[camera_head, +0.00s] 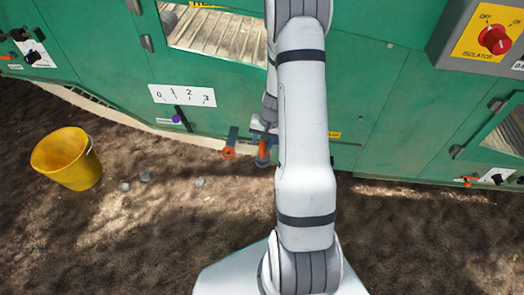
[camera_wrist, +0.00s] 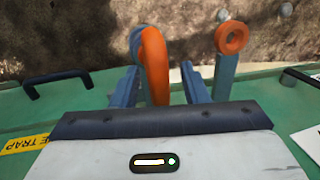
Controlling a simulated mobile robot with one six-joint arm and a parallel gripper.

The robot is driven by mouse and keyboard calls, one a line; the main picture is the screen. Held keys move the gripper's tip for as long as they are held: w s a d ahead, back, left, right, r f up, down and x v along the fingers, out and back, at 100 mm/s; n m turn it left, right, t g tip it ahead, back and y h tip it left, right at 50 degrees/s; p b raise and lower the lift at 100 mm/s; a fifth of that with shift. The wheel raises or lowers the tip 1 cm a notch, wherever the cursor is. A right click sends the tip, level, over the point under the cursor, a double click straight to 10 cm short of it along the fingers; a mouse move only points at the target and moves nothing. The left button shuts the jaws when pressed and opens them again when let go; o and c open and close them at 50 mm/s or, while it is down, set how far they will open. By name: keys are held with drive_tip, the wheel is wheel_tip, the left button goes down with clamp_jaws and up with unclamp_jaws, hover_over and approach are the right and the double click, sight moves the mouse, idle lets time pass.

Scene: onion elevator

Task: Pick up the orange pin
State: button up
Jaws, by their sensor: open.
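The orange pin (camera_wrist: 156,62), with a curved hooked top, stands between the two fingers of my gripper (camera_wrist: 160,76) in the wrist view. My gripper is open, and the pin lies nearer the left finger; I cannot tell if they touch. In the head view the orange pin (camera_head: 263,148) shows at the green machine's lower edge, just left of my arm, which partly hides my gripper. An orange ring (camera_wrist: 231,38) on a grey-blue bracket stands to the right in the wrist view; in the head view it is left of the pin.
The green machine wall (camera_head: 390,95) runs close behind my gripper. A black handle (camera_wrist: 57,80) sticks out at left in the wrist view. A yellow bucket (camera_head: 66,160) and small grey lumps (camera_head: 145,176) are on the open brown ground. A red isolator knob (camera_head: 494,39) is upper right.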

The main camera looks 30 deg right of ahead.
drive_tip(key=shift+c, duration=0.3)
clamp_jaws()
